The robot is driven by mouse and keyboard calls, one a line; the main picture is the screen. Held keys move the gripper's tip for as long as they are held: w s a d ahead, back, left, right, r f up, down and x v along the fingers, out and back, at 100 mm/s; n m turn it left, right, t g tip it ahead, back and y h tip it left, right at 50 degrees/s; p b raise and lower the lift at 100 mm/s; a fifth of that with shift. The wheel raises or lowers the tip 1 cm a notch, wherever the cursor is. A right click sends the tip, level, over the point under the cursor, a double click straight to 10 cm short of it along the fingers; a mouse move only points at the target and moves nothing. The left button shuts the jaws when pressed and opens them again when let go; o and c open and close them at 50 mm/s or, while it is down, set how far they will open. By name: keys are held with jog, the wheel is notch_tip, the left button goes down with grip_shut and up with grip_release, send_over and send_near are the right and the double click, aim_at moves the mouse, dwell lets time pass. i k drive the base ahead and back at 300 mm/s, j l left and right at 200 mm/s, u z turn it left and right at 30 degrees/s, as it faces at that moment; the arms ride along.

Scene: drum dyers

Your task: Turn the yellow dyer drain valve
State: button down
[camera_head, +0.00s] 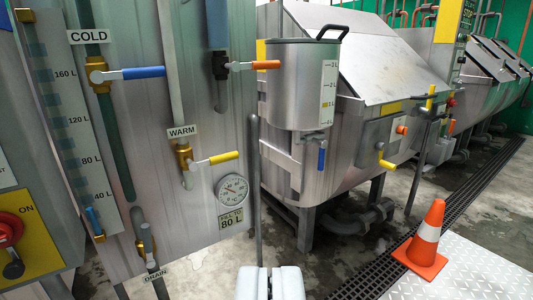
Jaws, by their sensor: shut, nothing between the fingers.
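A valve with a yellow handle (386,160) sits low on the front of the steel dyer (345,170), right of the middle of the view. Its handle hangs down and slants to the right. My gripper (270,270) shows at the bottom centre with its two pale fingers together and nothing seen between them. It is well apart from this valve, lower and to the left in the picture. A second yellow lever (216,159) is on the WARM valve of the left panel and points right. Another yellow handle (430,97) stands upright farther right.
A steel measuring tank (296,85) with a blue-handled tap (321,156) hangs before the dyer. An orange cone (427,236) stands beside the floor grating (368,277). The left panel (150,110) carries blue and orange levers and a gauge (233,189).

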aim_at(148, 243)
jog(key=i+u, duration=0.4)
jog(key=i+l+u, duration=0.15)
jog(key=i+u, duration=0.2)
jog(key=i+l+u, duration=0.25)
jog(key=u, duration=0.15)
jog(key=i, duration=0.1)
